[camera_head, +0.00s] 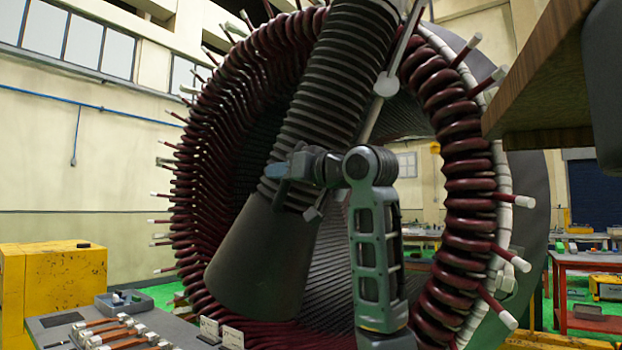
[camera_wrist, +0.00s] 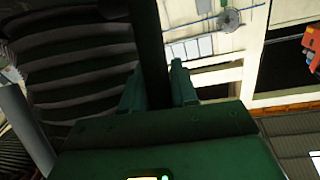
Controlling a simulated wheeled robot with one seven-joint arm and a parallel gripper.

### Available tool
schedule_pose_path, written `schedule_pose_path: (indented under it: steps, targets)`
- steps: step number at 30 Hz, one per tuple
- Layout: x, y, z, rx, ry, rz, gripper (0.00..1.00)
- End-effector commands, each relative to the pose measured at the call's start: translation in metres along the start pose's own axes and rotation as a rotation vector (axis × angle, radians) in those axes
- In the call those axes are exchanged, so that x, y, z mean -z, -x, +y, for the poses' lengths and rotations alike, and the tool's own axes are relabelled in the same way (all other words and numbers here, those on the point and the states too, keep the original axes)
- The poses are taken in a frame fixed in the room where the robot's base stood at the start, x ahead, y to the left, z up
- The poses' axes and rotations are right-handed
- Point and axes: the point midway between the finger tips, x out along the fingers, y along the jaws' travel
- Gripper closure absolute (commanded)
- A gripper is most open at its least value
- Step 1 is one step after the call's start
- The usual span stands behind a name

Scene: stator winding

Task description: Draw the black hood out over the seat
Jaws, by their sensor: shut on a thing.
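The black hood (camera_head: 265,255) is a smooth, tapered cone that hangs tilted at the lower end of a ribbed black hose (camera_head: 335,85), in front of the stator's opening. My gripper (camera_head: 280,171) is at the hood's upper end, where it meets the hose. In the wrist view my gripper (camera_wrist: 157,88) has its two green fingers either side of a dark bar (camera_wrist: 152,40), shut on it. The ribbed hose (camera_wrist: 75,60) shows on the left there. The bar's join to the hood is hidden. I cannot make out the seat.
A pale jointed rod (camera_head: 385,85) runs beside the hose. A bench with copper-coloured bars (camera_head: 120,330) is at lower left, by a yellow block (camera_head: 50,275). A wood-edged slab (camera_head: 545,85) juts in at upper right.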

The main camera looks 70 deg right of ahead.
Motion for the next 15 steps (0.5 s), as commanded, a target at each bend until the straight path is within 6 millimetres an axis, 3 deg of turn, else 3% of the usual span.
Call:
schedule_pose_path:
  steps: [1, 7, 15]
  targets:
    - [0.011, -0.011, -0.012, 0.005, -0.008, 0.013, 1.00]
    - [0.024, -0.041, -0.044, 0.006, -0.024, 0.045, 1.00]
    - [0.026, -0.050, -0.054, 0.002, -0.027, 0.058, 1.00]
